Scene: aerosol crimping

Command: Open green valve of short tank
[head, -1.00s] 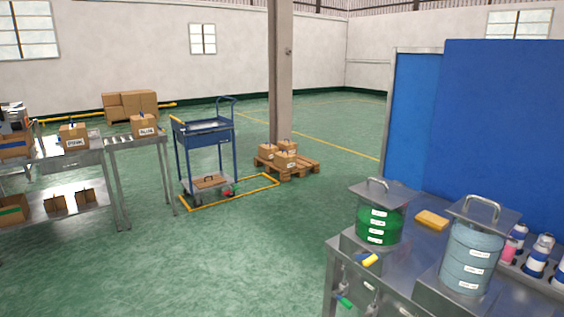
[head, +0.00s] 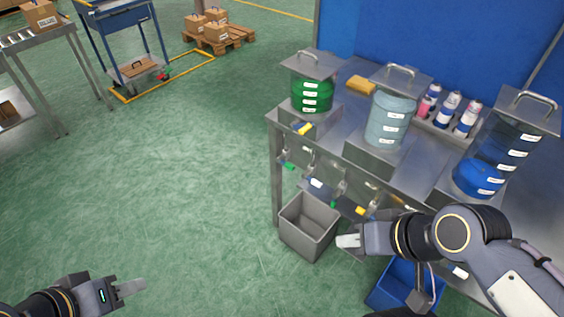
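The shortest tank in view is a clear tank with green liquid (head: 312,95), at the left end of the steel bench, under a square metal lid with a handle. A yellow valve handle (head: 303,129) is at its front. A green valve handle (head: 288,166) is lower, on the bench's front below this tank. My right gripper (head: 347,241) is in front of the bench, right of the green handle and lower in the picture, apart from it. My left gripper (head: 131,287) is low at the left over bare floor.
A light blue tank (head: 389,119) and a taller tank with blue liquid (head: 480,178) stand further right. More valve handles, one green (head: 333,204) and one yellow (head: 361,210), are on the bench front. A grey bin (head: 309,226) and a blue bin (head: 393,290) stand below.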

